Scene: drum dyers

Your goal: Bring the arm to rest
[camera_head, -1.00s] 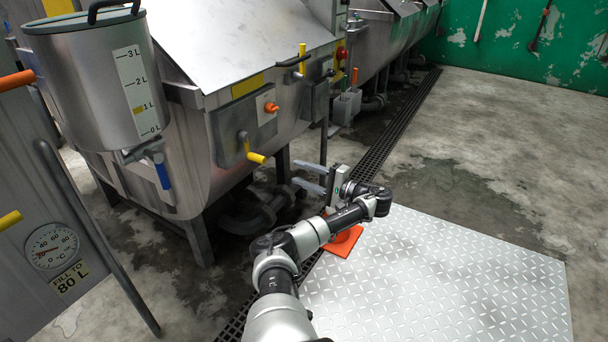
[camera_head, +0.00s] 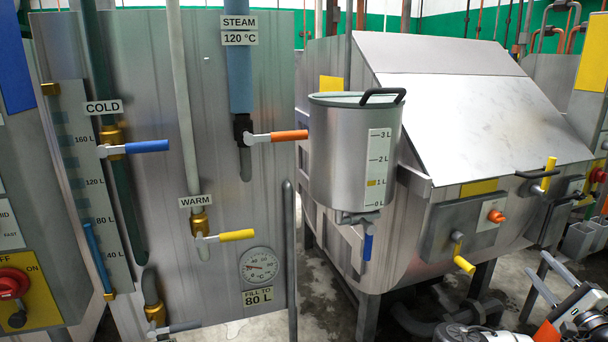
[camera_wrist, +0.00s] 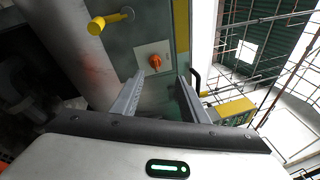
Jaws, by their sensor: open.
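My gripper (camera_head: 538,265) shows at the lower right corner of the head view, partly cut off with my arm. Its two fingers are apart and point up and left, with nothing between them. They are in front of the steel dyeing machine (camera_head: 430,225), low and to the right of its yellow drain-side handle (camera_head: 464,264). In the wrist view the gripper (camera_wrist: 160,76) is open and empty, facing the machine's orange knob (camera_wrist: 155,61) and yellow handle (camera_wrist: 97,25). Most of my arm is outside the head view.
A steel dosing pot (camera_head: 338,155) with a blue-handled tap (camera_head: 367,246) hangs on the machine's left. The panel at left carries blue (camera_head: 146,147), orange (camera_head: 289,136) and yellow (camera_head: 236,236) valve handles and a thermometer (camera_head: 259,266).

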